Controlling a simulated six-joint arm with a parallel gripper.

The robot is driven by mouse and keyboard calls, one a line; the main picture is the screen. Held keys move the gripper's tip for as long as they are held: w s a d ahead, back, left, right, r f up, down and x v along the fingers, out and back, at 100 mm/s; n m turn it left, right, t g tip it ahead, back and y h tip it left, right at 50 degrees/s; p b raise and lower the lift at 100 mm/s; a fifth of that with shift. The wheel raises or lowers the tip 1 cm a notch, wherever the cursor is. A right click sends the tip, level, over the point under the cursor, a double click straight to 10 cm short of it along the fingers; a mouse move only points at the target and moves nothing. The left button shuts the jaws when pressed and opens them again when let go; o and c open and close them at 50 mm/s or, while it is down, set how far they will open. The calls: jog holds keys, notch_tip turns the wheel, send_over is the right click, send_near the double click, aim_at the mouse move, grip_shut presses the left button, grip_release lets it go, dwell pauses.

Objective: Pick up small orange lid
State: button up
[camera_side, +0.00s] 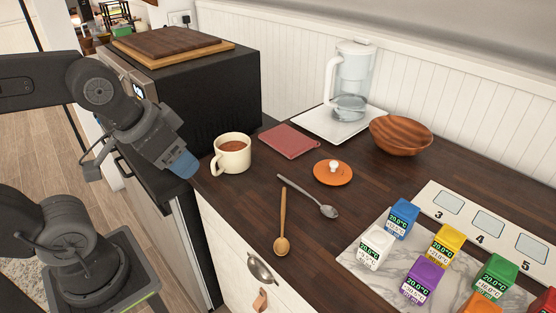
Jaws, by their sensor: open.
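The small orange lid (333,174) is a round disc with a pale knob on top. It lies flat on the dark wooden counter, right of the mug and left of the wooden bowl. My gripper (182,165) is at the left, by the counter's left edge, beside the black appliance and left of the mug. Its tip is blue and points down to the right. It is open, well apart from the lid, and I see nothing held in it. The gap between its fingers is hard to make out.
A cream mug (234,158) of brown liquid stands between gripper and lid. A metal spoon (311,197), wooden spoon (283,228), red pad (290,141), wooden bowl (401,136) and water pitcher (351,83) surround the lid. Several coloured cubes stand on a marble board (352,262) at right.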

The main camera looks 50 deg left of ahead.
jog(key=shift+r, duration=0.1)
jog(key=w+r+m+g, duration=0.1)
jog(key=w+r+m, duration=0.4)
jog(key=w, duration=0.4)
jog(key=m+g, duration=0.5)
jog(key=m, duration=0.9)
send_over(334, 162)
jog(key=f, duration=1.5)
jog(key=shift+w+f, duration=0.3)
jog(key=shift+f, duration=0.05)
jog(key=shift+s+d+f, duration=0.1)
jog(key=shift+s+f, duration=0.1)
jog(key=shift+f, duration=1.15)
jog(key=shift+s+f, duration=0.2)
jog(key=shift+f, duration=1.15)
grip_shut()
